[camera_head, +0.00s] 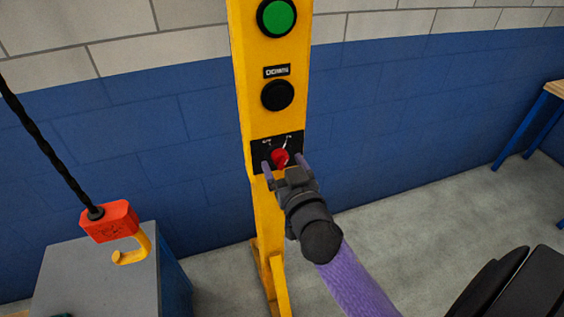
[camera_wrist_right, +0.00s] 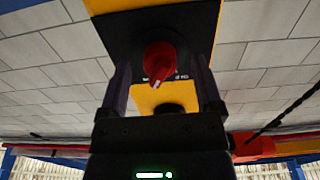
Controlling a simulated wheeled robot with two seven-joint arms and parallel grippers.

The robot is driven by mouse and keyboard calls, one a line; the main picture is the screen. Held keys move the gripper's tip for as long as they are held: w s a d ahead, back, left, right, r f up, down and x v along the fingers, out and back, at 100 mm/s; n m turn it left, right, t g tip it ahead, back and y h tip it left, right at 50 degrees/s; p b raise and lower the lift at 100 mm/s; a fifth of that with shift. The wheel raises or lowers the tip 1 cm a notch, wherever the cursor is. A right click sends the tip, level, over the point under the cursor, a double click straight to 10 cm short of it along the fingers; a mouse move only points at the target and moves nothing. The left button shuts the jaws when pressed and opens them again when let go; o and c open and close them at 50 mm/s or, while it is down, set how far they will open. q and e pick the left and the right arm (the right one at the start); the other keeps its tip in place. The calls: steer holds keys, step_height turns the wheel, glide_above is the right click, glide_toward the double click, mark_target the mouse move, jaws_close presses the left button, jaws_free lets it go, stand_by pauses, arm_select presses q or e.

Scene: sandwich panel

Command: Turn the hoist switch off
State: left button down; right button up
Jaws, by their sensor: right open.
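The hoist switch is a red rotary knob (camera_head: 280,158) on a black plate (camera_head: 262,151) low on the yellow post. Small white marks show at the plate's upper left and upper right, too small to read surely. My right gripper (camera_head: 284,166) is at the plate, its open fingers on either side of the knob. In the right wrist view the red knob (camera_wrist_right: 160,62) sits between the two fingers, with a gap to each, and its white pointer mark shows. I cannot tell how deep the fingers reach. My left gripper is not in view.
Above the switch, the yellow post (camera_head: 250,75) carries a black button (camera_head: 277,95) labelled DOWN and a green button (camera_head: 277,17). A red hoist block with a yellow hook (camera_head: 132,250) hangs at the left by a grey-topped cabinet (camera_head: 80,285). A workbench (camera_head: 530,125) stands far right.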

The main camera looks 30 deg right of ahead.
steer(key=shift+w+d, duration=0.15)
steer(key=shift+w, duration=0.25)
steer(key=shift+c, duration=0.9)
jaws_close()
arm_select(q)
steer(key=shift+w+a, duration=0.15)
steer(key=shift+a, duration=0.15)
